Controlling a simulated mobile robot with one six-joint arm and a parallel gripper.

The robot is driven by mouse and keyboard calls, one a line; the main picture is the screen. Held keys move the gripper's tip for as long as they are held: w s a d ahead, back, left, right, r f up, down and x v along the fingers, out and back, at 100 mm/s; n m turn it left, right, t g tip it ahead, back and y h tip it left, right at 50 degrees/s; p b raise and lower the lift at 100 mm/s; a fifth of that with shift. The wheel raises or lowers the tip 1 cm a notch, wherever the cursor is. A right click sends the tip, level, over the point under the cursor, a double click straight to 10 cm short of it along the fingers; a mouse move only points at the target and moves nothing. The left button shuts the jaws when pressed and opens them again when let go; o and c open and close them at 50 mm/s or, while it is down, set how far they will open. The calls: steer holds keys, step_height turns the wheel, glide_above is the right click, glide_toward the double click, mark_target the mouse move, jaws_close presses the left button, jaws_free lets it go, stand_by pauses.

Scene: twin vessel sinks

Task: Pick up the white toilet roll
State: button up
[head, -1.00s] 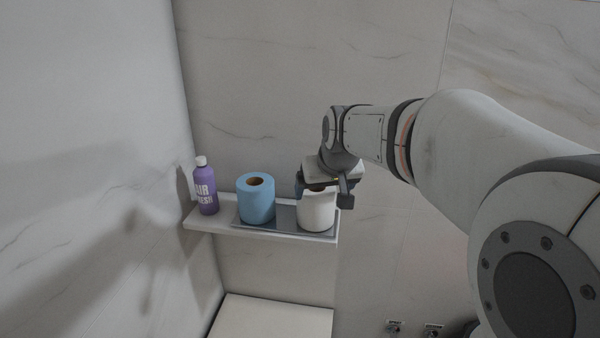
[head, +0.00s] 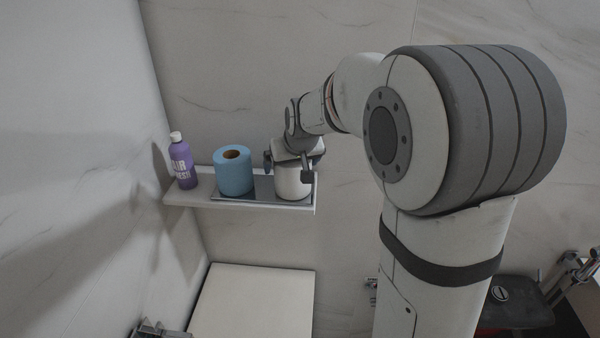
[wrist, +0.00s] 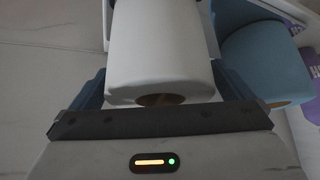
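The white toilet roll (head: 292,184) stands upright at the right end of the grey tray on the wall shelf. In the wrist view the white roll (wrist: 160,50) fills the middle, its brown core end facing the palm. My gripper (head: 288,169) is over the top of the roll, with one finger on each side of it. In the wrist view my gripper (wrist: 163,88) shows its two dark blue fingers apart, with narrow gaps between them and the roll. The gripper hides the roll's top in the head view.
A blue roll (head: 233,174) stands close to the left on the same tray (head: 262,188). A purple bottle (head: 183,165) is at the left end of the shelf (head: 190,198), near the side wall. A pale flat surface (head: 255,300) lies below.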

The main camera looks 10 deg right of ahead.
steer(key=c, duration=1)
steer(key=shift+o, duration=0.2)
